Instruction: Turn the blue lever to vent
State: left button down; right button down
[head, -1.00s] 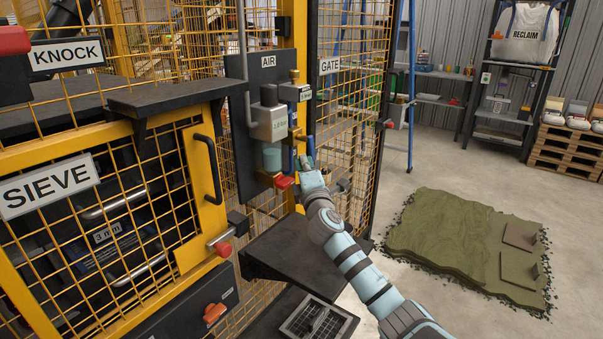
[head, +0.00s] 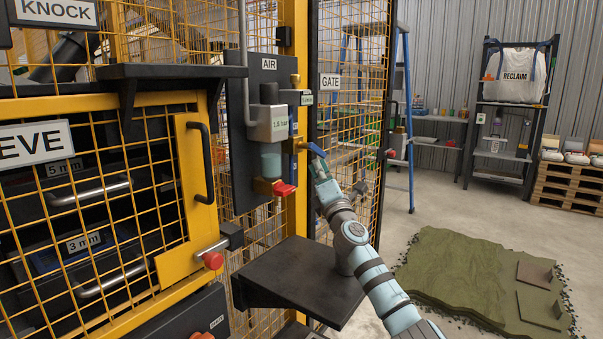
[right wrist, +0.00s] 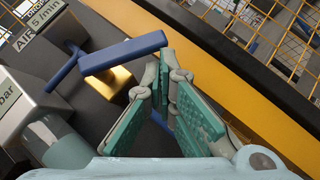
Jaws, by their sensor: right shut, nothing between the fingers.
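The blue lever (head: 314,149) is on a brass valve at the right edge of the AIR panel (head: 238,160). In the head view it points right and slightly down. In the right wrist view the blue lever (right wrist: 124,53) crosses in front of a brass body (right wrist: 108,80), its right end close to my fingertips. My right gripper (head: 318,163) is just below the lever's outer end in the head view. In the right wrist view the right gripper (right wrist: 168,66) has its fingers together with nothing between them. I cannot tell whether they touch the lever. My left gripper is out of view.
A red handle (head: 283,189) and a grey regulator box (head: 272,124) sit left of the lever. The yellow post and mesh gate (head: 350,90) stand close to my right arm. A dark shelf (head: 295,275) juts out below.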

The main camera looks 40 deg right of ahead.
jog(key=shift+w+d+r, duration=0.2)
jog(key=shift+d+r, duration=0.35)
jog(key=shift+d, duration=0.3)
jog(key=v, duration=1.2)
jog(key=shift+f, duration=0.15)
